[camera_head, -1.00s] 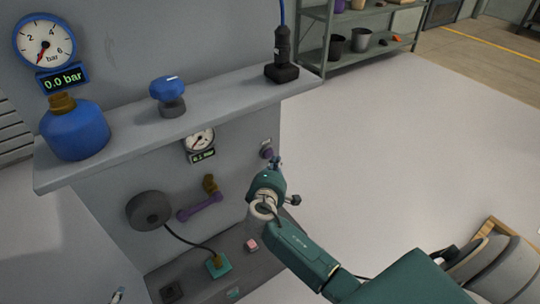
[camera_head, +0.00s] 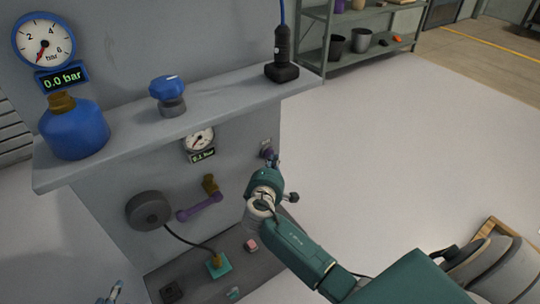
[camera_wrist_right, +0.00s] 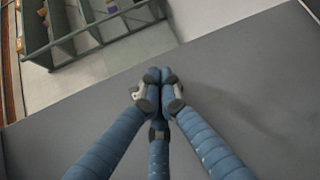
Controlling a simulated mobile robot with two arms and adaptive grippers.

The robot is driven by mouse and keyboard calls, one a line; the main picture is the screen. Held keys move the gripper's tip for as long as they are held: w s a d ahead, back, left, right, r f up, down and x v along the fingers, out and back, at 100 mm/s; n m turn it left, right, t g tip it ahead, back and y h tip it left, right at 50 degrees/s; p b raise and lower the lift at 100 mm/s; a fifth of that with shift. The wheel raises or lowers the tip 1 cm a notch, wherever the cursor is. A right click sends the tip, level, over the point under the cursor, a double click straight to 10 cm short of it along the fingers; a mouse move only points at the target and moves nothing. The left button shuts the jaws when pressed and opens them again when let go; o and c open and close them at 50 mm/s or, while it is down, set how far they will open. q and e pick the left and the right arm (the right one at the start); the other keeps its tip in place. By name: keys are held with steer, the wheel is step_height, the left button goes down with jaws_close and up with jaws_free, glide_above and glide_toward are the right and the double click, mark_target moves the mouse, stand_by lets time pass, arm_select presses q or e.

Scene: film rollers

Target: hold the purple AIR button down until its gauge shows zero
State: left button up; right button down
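The purple button (camera_head: 266,153) is on the upright grey panel, below a small label. My right gripper (camera_head: 274,161) has its fingertips at the button's lower right edge and partly covers it; I cannot tell how far it is pressed. In the right wrist view the fingers (camera_wrist_right: 160,76) are shut together with nothing between them, and they hide the button. The small gauge (camera_head: 199,139) left of the button has a display (camera_head: 203,155) that seems to read 0.1 bar. My left gripper (camera_head: 115,292) only partly shows at the bottom left edge.
A ledge above the panel carries a blue bottle (camera_head: 75,132), a blue knob (camera_head: 167,88) and a black plug (camera_head: 282,70). The large gauge (camera_head: 43,41) reads 0.0 bar.

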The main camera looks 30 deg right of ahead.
arm_select(q)
steer(key=shift+w+d+r+t, duration=0.2)
steer(key=shift+w+r+t, duration=0.2)
steer(key=shift+w+r, duration=0.2)
arm_select(e)
steer(key=shift+w+r, duration=0.1)
steer(key=shift+w, duration=0.3)
stand_by(2.6)
arm_select(q)
steer(key=shift+s, duration=0.15)
arm_select(e)
steer(key=shift+s, duration=0.1)
stand_by(1.5)
arm_select(q)
steer(key=s+a+f+g, duration=0.1)
steer(key=s+f+g, duration=0.1)
steer(key=s+f, duration=0.2)
steer(key=shift+s+a+g+p, duration=0.25)
steer(key=shift+a+g+p, duration=0.1)
steer(key=shift+g+p, duration=0.05)
arm_select(e)
steer(key=shift+s, duration=0.85)
